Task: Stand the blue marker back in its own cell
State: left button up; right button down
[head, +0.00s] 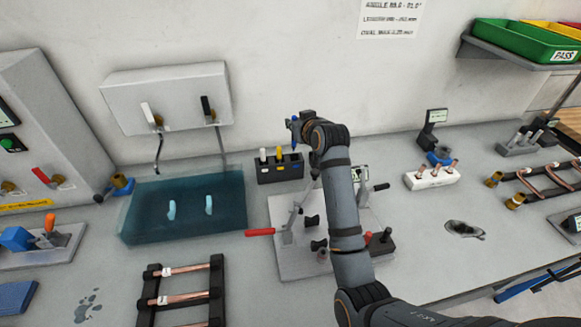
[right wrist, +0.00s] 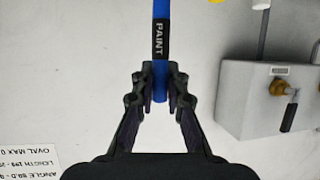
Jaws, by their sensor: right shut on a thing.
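The blue marker (head: 295,130) is held upright above the black holder (head: 281,172) in the head view. In the right wrist view the blue marker (right wrist: 161,30) has a dark band reading "PAINT" and passes between the fingertips. My right gripper (right wrist: 160,80) is shut on it; in the head view the right gripper (head: 298,122) is partly hidden by its own wrist. The holder carries a white marker (head: 263,155) at left and a yellow marker (head: 279,154) in the middle. The marker's lower end is above the holder's right part, apart from it. My left gripper is out of view.
A blue-green tank (head: 185,225) stands left of the holder. A white block with copper tubes (head: 432,179) stands to the right. The wall is behind the holder.

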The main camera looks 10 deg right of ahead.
aim_at(294, 149)
jog(key=f, duration=0.3)
jog(key=f+p, duration=0.1)
jog(key=f, duration=0.1)
jog(key=s+f, duration=0.1)
jog(key=f, duration=0.2)
jog(key=shift+f, duration=0.35)
jog(key=shift+d+f, duration=0.1)
jog(key=shift+f, duration=0.25)
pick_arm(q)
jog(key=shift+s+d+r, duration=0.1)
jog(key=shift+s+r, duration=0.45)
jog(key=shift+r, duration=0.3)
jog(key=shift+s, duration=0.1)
pick_arm(e)
jog(key=shift+f, duration=0.1)
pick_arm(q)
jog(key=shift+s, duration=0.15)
pick_arm(e)
jog(key=c, duration=1.4)
grip_release()
